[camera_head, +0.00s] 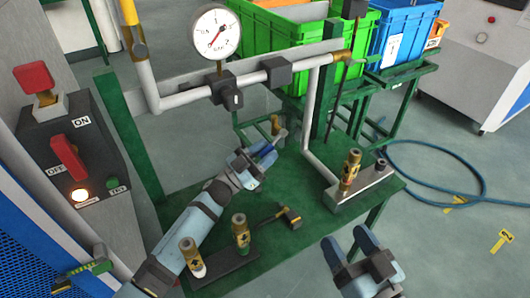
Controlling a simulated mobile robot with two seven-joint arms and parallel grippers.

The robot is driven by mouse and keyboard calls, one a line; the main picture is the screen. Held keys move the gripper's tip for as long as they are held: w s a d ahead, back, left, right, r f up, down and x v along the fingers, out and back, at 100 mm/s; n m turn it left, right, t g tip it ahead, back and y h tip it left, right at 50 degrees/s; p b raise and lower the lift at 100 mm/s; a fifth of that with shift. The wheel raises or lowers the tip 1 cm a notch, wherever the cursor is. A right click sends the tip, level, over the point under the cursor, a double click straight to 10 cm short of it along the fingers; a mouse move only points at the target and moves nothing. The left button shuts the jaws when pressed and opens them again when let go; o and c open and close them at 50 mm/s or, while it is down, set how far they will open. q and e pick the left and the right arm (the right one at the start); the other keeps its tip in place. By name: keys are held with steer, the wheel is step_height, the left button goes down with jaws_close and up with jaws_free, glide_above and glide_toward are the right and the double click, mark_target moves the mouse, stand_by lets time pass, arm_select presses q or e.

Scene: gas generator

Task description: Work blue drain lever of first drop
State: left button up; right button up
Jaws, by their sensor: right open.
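The dark blue lever (262,150) sits low on the pipework above the green bench, just below a brass fitting (279,131). My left gripper (258,157) reaches in from the lower left, with its fingertips at the blue lever. The lever appears between or against the fingers. I cannot tell whether they are closed on it, and part of the lever is hidden by them. My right gripper (349,243) is open and empty at the front, apart from the bench parts.
A gauge (214,31) and white pipe stand above. A switch box (90,150) is at left. A blue hose (455,160) lies on the floor.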

arm_select(q)
steer(key=shift+o, duration=0.4)
steer(key=shift+s+a+f, duration=0.1)
steer(key=shift+s+a, duration=0.1)
steer(key=shift+a, duration=0.05)
steer(key=s+a+p, duration=0.3)
steer(key=s+a, duration=0.4)
steer(key=a, duration=0.3)
steer(key=shift+a+f, duration=0.15)
steer(key=shift+a, duration=0.05)
arm_select(e)
step_height(320, 180, down, 6)
steer(key=d+g+h, duration=0.2)
steer(key=shift+s+d+r+g+h, duration=0.15)
steer(key=shift+s+d+g+h, duration=0.05)
steer(key=shift+g+h, duration=0.1)
